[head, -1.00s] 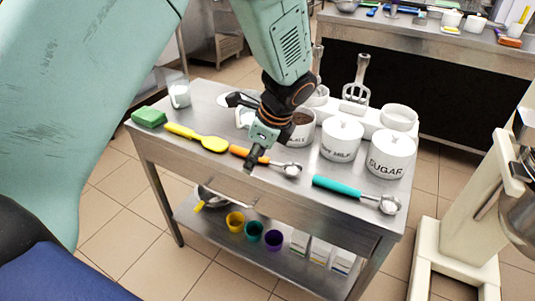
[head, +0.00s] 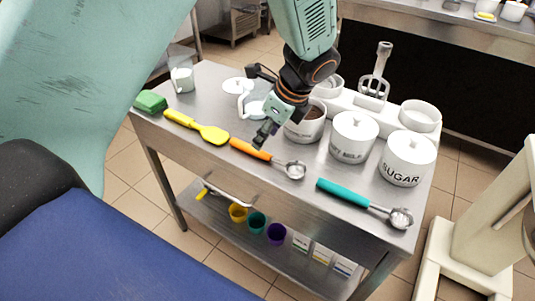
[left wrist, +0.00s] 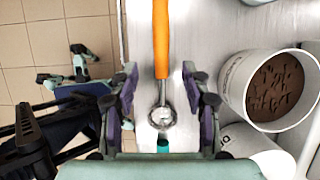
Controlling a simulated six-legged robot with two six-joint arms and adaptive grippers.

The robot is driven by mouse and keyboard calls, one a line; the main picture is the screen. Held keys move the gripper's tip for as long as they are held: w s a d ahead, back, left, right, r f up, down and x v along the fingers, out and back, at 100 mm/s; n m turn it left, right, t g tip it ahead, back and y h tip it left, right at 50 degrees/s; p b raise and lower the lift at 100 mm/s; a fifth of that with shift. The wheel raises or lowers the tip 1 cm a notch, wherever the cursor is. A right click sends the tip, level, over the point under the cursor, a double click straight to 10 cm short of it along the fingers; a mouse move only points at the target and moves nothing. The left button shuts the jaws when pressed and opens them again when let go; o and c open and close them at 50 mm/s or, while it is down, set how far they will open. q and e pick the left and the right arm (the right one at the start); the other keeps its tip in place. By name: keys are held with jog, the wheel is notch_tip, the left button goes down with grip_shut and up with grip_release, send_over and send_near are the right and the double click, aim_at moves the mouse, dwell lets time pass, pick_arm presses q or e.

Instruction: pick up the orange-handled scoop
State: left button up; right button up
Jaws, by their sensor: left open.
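The orange-handled scoop (head: 250,149) lies on the steel table near its front edge, its metal bowl pointing right. My left gripper (head: 264,136) is over the handle. In the left wrist view the scoop (left wrist: 161,42) runs down the middle, and my left gripper (left wrist: 160,78) is open, one finger on each side of it. The fingers look apart from the scoop, with nothing between them held; the height above it is hard to tell. My right gripper is not in view.
A teal-handled scoop (head: 343,192) lies to the right and a yellow spatula (head: 197,127) to the left. Behind stand a tub of brown powder (head: 305,123), a lidded white canister (head: 353,137) and the sugar canister (head: 407,158). A green sponge (head: 150,101) lies at the left corner.

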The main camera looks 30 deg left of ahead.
aim_at(265, 156)
pick_arm(q)
jog(key=b+x, duration=0.1)
jog(key=x, duration=0.2)
jog(key=b+x, duration=0.1)
jog(key=x, duration=0.2)
jog(key=shift+w+a+f, duration=0.1)
jog(key=shift+a+f, duration=0.05)
jog(key=shift+a, duration=0.35)
jog(key=shift+w, duration=0.1)
jog(key=shift+c, duration=1.2)
jog(key=c, duration=0.7)
grip_shut()
